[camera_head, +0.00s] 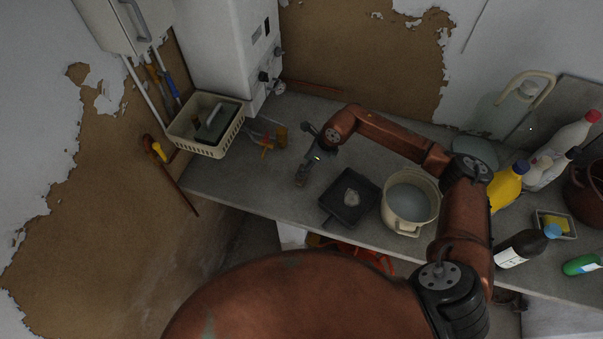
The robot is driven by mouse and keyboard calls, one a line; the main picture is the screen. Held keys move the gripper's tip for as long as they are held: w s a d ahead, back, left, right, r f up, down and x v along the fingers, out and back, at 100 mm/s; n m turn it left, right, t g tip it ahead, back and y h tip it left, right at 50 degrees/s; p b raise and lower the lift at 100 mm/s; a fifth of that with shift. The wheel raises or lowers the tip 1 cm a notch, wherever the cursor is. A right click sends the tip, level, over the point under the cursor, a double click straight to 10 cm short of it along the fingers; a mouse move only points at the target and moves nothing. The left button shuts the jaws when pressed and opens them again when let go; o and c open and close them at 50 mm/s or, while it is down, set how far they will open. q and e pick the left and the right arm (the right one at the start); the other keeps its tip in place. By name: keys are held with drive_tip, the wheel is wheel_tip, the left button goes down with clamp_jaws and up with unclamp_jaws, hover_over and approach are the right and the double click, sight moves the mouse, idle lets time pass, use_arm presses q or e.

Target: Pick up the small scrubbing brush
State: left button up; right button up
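I cannot clearly pick out the small scrubbing brush. A dark block with a grey handle (212,124) lies in the cream basket (207,149) at the upper left, but I cannot tell if it is the brush. My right gripper (301,178) is over the worktop, right of the basket and left of a black square plate. It points down toward the front of the worktop. Its fingers are small and dark, so their opening and anything between them cannot be made out. My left gripper is not in view.
Several bottles, including a yellow one (507,187), crowd the right. A white boiler (228,45) stands behind the basket.

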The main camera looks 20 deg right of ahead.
drive_tip(key=p+x, duration=0.1)
drive_tip(key=x, duration=0.1)
drive_tip(key=shift+f, duration=0.35)
drive_tip(key=shift+w+a+f, duration=0.15)
drive_tip(key=shift+a+f, duration=0.1)
drive_tip(key=shift+f, duration=0.45)
drive_tip(key=c, duration=1.2)
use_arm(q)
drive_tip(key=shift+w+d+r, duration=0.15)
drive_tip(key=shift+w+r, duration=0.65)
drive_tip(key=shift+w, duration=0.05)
use_arm(e)
drive_tip(key=shift+c, duration=0.2)
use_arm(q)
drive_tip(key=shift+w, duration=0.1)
use_arm(e)
drive_tip(key=shift+w+r, duration=0.1)
drive_tip(key=shift+r, duration=0.05)
